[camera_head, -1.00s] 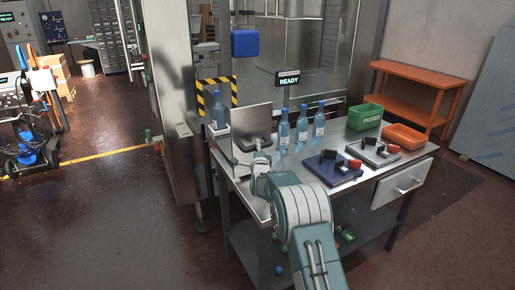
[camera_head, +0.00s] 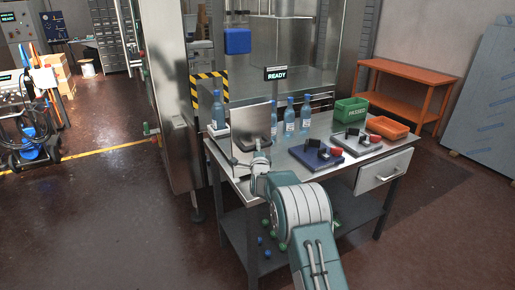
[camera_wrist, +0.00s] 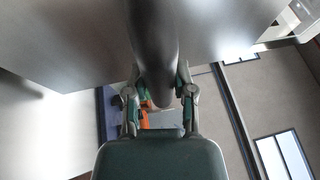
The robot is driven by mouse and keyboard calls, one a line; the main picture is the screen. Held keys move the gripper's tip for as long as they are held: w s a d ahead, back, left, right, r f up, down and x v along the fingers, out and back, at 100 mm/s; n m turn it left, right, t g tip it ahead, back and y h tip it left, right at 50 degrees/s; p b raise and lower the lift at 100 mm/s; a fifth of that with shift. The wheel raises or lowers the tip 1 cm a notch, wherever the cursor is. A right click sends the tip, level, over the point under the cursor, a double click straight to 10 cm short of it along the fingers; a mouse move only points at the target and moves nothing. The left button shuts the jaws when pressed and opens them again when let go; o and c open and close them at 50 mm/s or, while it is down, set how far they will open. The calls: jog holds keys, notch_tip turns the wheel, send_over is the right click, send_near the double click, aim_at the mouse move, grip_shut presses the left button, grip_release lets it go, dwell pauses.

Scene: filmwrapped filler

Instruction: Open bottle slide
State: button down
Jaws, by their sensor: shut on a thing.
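The bottle slide shows as an upright metal panel (camera_head: 246,123) at the left end of the steel table, with a dark handle (camera_head: 244,146) low on its face. My gripper (camera_wrist: 160,95) is shut on the handle; the dark bar (camera_wrist: 154,35) passes between the two fingers in the wrist view. A blue bottle (camera_head: 218,112) stands left of the panel on a pale block. Several blue bottles stand to its right, including one (camera_head: 289,117) in clear view; the nearest is partly hidden behind the panel's right edge.
A blue fixture (camera_head: 312,156), a grey fixture (camera_head: 372,150), a green PASSED bin (camera_head: 350,112) and an orange tray (camera_head: 387,127) sit on the table's right. A READY sign (camera_head: 275,73) stands behind. Small green and blue pieces lie on the lower shelf.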

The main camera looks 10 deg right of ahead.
jog(key=shift+f, duration=0.5)
jog(key=shift+c, duration=2.2)
grip_release()
jog(key=shift+r, duration=0.1)
jog(key=shift+r, duration=0.1)
jog(key=shift+a, duration=0.1)
jog(key=v, duration=1.2)
jog(key=shift+r, duration=0.1)
